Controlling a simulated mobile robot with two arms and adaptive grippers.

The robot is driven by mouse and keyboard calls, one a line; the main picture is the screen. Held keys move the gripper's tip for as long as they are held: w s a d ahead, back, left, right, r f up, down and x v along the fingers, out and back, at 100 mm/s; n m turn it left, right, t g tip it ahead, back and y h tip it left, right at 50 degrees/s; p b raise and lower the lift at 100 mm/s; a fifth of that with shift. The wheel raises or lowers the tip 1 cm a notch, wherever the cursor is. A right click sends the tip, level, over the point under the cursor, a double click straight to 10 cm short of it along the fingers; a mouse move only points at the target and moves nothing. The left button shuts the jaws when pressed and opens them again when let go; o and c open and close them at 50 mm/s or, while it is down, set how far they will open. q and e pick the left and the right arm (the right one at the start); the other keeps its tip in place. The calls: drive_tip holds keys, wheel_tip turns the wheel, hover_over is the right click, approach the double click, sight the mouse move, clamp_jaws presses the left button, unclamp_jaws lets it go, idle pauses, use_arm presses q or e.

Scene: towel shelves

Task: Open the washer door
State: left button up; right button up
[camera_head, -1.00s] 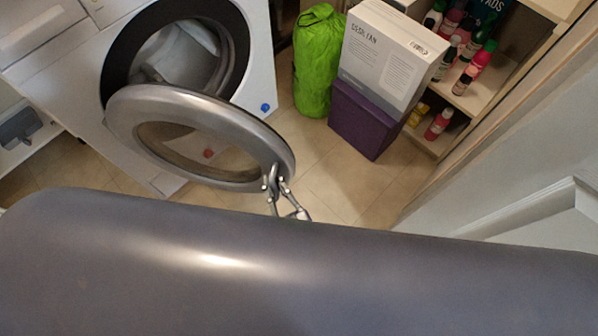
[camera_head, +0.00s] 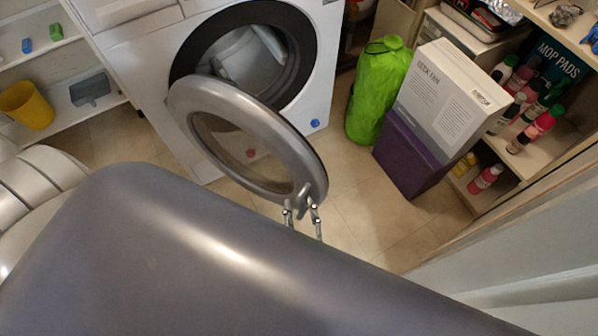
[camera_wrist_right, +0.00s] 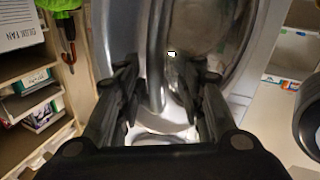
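The white washer (camera_head: 325,75) stands at the upper middle of the head view, with its dark round opening (camera_head: 243,58) exposed. Its round grey door (camera_head: 222,101) with a glass middle is swung out well away from the opening. A handle (camera_head: 304,194) is on the door's free edge. My right gripper (camera_head: 302,208) is at this edge, its two fingers apart on either side of the handle. In the right wrist view the fingers (camera_wrist_right: 158,78) are spread with the handle (camera_wrist_right: 155,60) between them; I see no firm grip. My left gripper is not in view.
A green bag (camera_head: 378,90) and a purple box (camera_head: 408,158) with a white carton (camera_head: 440,98) on it stand right of the washer. Bottle shelves (camera_head: 500,150) are farther right. A yellow bin (camera_head: 28,105) is on left shelves. Floor (camera_head: 350,205) beside the door is clear.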

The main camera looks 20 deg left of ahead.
drive_tip(key=shift+a, duration=0.2)
drive_tip(key=v, duration=1.2)
